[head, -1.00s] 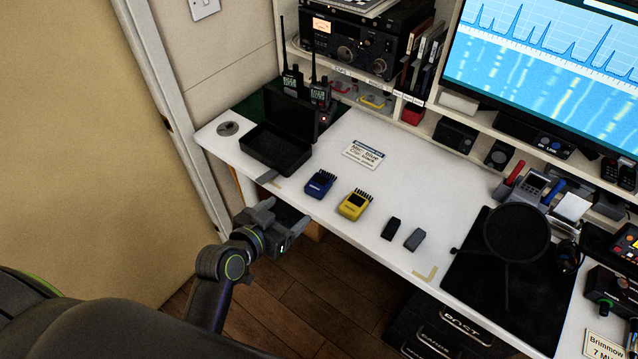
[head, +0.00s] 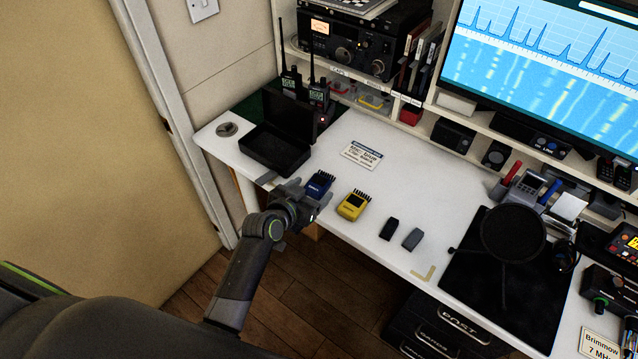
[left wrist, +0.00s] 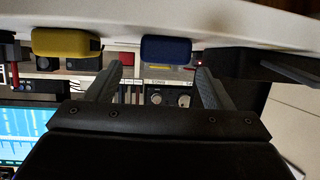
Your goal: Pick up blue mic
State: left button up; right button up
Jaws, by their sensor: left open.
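The blue mic (head: 319,184) lies on the white desk near its front edge, left of the yellow one. It also shows in the left wrist view (left wrist: 166,49), ahead of and between the two fingers. My left gripper (head: 308,194) is at the desk's front edge, close to the near side of the blue mic. In the left wrist view the gripper (left wrist: 160,88) is open with nothing between its fingers. Whether a finger touches the mic I cannot tell. My right gripper is not in view.
A yellow mic (head: 354,206) lies right of the blue one, with two small dark blocks (head: 402,234) further right. An open black case (head: 275,150) stands behind left. A label card (head: 362,154) lies behind. The white desk (head: 400,185) is clear behind the yellow mic.

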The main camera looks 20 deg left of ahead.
aim_at(318, 183)
pick_arm(q)
jog(key=shift+a+x, duration=0.1)
jog(key=shift+x, duration=0.9)
jog(key=shift+a+x, duration=0.15)
jog(key=shift+x, duration=0.8)
jog(key=shift+w, duration=0.1)
jog(key=shift+c, duration=0.3)
jog(key=shift+r, duration=0.1)
jog(key=c, duration=1.1)
jog(key=shift+o, duration=0.2)
